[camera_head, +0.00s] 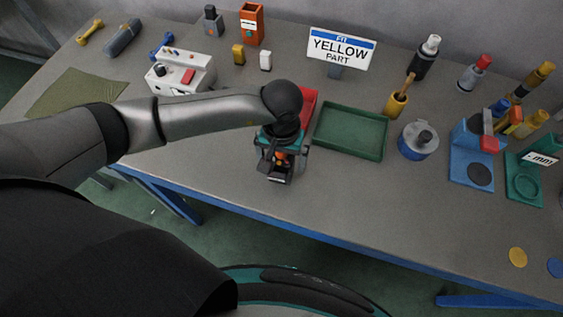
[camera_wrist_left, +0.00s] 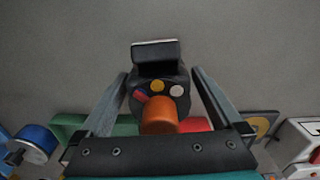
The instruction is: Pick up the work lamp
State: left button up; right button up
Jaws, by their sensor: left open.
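A dark, upright object that I take for the work lamp (camera_wrist_left: 155,60) stands on the bench. It has a black head with a pale edge, an orange cylinder and small red, yellow and white round spots. In the head view the lamp (camera_head: 279,179) is partly hidden under my left gripper (camera_head: 283,168). In the left wrist view the fingers of my left gripper (camera_wrist_left: 160,78) are open, one on each side of the lamp, with visible gaps. My right gripper is not in view.
Close behind the lamp are a green tray (camera_head: 319,143) and a red tray (camera_head: 309,101). A white box with a red button (camera_head: 161,82) stands to the left, a blue-based can (camera_head: 418,141) to the right.

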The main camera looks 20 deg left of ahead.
pick_arm(q)
jog(key=shift+r, duration=0.1)
grip_shut()
dwell(0.7)
